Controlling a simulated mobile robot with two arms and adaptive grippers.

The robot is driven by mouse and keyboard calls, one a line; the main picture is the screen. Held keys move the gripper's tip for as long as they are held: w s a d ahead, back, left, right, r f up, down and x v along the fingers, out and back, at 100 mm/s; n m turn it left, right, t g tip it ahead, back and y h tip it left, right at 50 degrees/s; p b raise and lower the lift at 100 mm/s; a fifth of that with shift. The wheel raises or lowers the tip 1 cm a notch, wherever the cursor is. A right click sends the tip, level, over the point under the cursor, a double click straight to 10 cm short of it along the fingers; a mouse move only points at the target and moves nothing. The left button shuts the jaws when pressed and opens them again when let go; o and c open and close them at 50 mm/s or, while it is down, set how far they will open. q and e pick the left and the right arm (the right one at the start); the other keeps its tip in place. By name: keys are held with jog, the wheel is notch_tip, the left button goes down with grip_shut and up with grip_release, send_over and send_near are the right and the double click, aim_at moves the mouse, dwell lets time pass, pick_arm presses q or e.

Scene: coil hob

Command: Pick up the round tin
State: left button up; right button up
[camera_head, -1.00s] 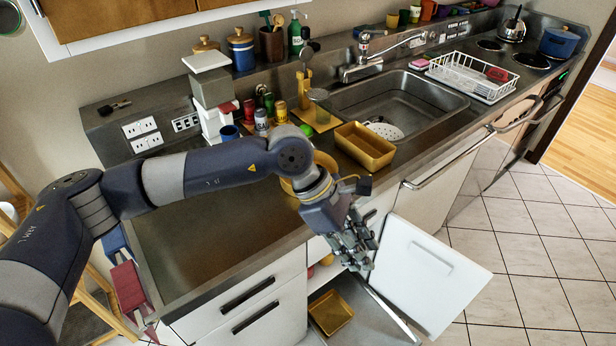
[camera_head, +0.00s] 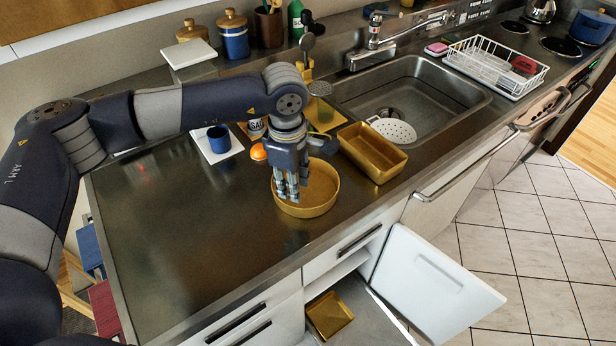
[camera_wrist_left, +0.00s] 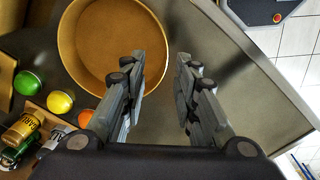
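The round tin (camera_head: 322,192) is a shallow gold pan near the front edge of the steel counter. In the left wrist view the tin (camera_wrist_left: 108,40) fills the upper left, its open inside facing the camera. My left gripper (camera_head: 288,190) points down at the tin's left part and hides some of its rim. In the wrist view the left gripper (camera_wrist_left: 162,85) is open with nothing between its fingers. One finger overlaps the tin's rim and the other lies outside it, over bare counter. I cannot tell whether the fingers touch the tin. My right gripper is not in view.
A gold rectangular pan (camera_head: 370,152) stands right of the tin, beside the sink (camera_head: 440,105). An orange ball (camera_head: 259,152) and blue cup (camera_head: 219,138) are behind left. The cabinet door (camera_head: 435,285) hangs open below. The counter's left part (camera_head: 180,240) is clear.

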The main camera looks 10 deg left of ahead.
aim_at(294, 207)
pick_arm(q)
jog(key=f, duration=0.1)
jog(key=s+f+p, duration=0.1)
jog(key=f, duration=0.1)
jog(key=shift+f, duration=0.3)
jog(key=shift+w+f+p, duration=0.15)
jog(key=shift+f+p, duration=0.1)
jog(key=shift+p, duration=0.1)
jog(key=f, duration=0.1)
jog(key=f+p, duration=0.1)
jog(key=f, duration=0.1)
jog(key=f+p, duration=0.1)
jog(key=shift+w+f, duration=0.2)
jog(key=shift+w, duration=0.1)
jog(key=shift+f, duration=0.2)
grip_shut()
jog(key=shift+w, duration=0.1)
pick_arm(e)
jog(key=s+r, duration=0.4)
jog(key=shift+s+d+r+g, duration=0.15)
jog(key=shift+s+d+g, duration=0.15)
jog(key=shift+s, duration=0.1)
